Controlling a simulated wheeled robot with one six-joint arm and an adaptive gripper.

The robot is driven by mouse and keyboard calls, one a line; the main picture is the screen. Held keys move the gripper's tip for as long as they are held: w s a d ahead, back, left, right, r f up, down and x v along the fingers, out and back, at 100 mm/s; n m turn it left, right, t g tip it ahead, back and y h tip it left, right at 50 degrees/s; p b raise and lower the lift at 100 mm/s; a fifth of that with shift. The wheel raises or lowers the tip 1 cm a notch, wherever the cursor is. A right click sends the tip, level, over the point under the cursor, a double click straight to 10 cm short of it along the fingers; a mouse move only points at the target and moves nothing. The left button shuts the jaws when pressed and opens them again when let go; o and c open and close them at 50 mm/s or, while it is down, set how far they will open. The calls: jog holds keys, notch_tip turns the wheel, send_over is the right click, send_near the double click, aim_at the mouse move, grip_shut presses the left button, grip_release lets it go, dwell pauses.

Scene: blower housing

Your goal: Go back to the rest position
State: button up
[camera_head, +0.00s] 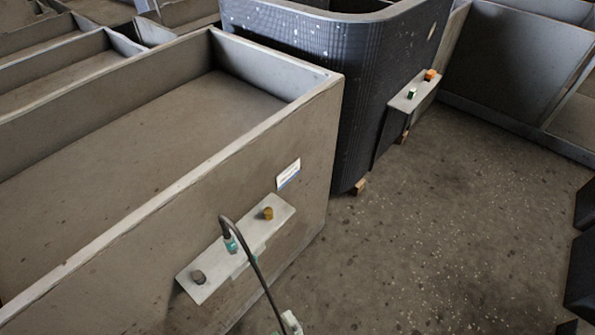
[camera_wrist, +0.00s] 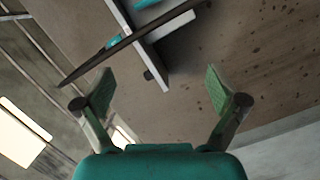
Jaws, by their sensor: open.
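My gripper (camera_wrist: 160,90) shows in the wrist view with its two green-padded fingers spread wide and nothing between them. Beyond the fingers is a pale plate (camera_wrist: 143,50) on a brown-grey wall, with a dark rod or cable (camera_wrist: 120,46) and teal pieces across it. The head view shows a pale plate (camera_head: 207,277) with a brown knob and a grey knob on the front of a large grey box. A dark curved cable or rod (camera_head: 257,268) bends over this plate and runs down to a pale green-white piece (camera_head: 291,322) at the bottom edge. I cannot identify my gripper in the head view.
The large open-topped grey box (camera_head: 300,120) fills the left. Beside it stands a dark ribbed housing (camera_head: 340,90) with a small ledge (camera_head: 412,95) bearing a green and an orange knob. Grey panels stand at upper right. The speckled floor (camera_head: 440,230) is clear at centre right.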

jog(key=s+d+r+m+t+h, duration=0.1)
jog(key=s+d+r+m+h, duration=0.2)
jog(key=s+d+m, duration=0.3)
jog(key=s+d+r+m+h, duration=0.2)
jog(key=s+d+r+m, duration=0.15)
jog(key=d, duration=0.55)
jog(key=s+d+r+m+h, duration=0.3)
jog(key=s+d+r+m, duration=0.1)
jog(key=r, duration=0.3)
jog(key=s+d+r+m+h, duration=0.2)
jog(key=s+d+r+m, duration=0.1)
jog(key=s+r+m, duration=0.2)
notch_tip(320, 180, up, 2)
jog(key=shift+s+d+r+m+h, duration=0.15)
jog(key=shift+s+d+m+h, duration=0.2)
jog(key=shift+m, duration=0.4)
